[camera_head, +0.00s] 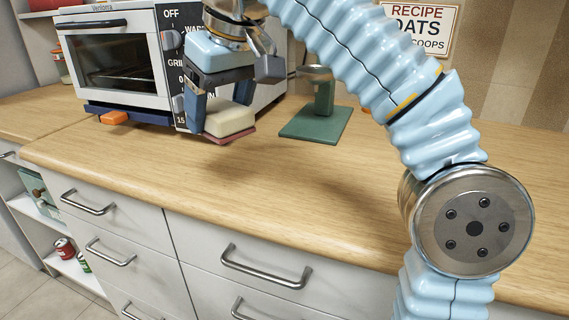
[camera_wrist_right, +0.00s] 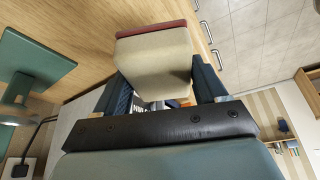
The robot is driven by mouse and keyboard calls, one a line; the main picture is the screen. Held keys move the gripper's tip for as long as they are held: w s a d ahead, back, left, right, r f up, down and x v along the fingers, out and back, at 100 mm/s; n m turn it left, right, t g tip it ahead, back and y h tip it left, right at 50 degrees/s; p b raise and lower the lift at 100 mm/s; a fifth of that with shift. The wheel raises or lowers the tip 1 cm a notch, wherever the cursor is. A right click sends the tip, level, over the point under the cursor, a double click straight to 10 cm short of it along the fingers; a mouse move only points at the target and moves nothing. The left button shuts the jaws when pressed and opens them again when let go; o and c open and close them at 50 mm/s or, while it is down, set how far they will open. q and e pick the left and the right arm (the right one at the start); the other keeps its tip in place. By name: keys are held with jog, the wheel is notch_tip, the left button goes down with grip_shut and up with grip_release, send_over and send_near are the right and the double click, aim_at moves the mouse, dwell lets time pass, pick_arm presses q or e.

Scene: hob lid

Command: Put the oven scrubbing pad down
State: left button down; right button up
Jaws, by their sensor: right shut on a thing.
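The scrubbing pad (camera_head: 221,120) is a cream block with a dark red face underneath. My right gripper (camera_head: 217,112) is shut on it and holds it above the wooden counter, in front of the toaster oven. In the right wrist view the pad (camera_wrist_right: 153,62) sits between the two dark blue fingers of the gripper (camera_wrist_right: 165,85), its red face turned away from the palm. A shadow lies on the counter below and to the right of it. I cannot tell the exact gap to the counter. My left gripper is not in view.
The white toaster oven (camera_head: 112,62) stands at the back left, with a blue item with an orange end (camera_head: 114,118) at its foot. A green stand (camera_head: 316,132) is right of the pad. The counter (camera_head: 290,190) is clear in the middle and front, above drawers.

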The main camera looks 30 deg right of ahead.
jog(key=s+d+f, duration=0.1)
jog(key=d+f, duration=0.1)
jog(key=d, duration=0.3)
send_over(287, 180)
jog(key=s, duration=0.1)
jog(key=f, duration=0.5)
jog(key=shift+a+f, duration=0.25)
jog(key=shift+d+f, duration=0.15)
jog(key=shift+f, duration=0.1)
jog(key=f, duration=0.2)
jog(key=f+b, duration=0.1)
jog(key=shift+s+d+f, duration=0.15)
jog(key=shift+d+f, duration=0.2)
jog(key=o, duration=0.9)
jog(key=shift+o, duration=0.2)
jog(key=p+v, duration=0.1)
jog(key=v, duration=1.1)
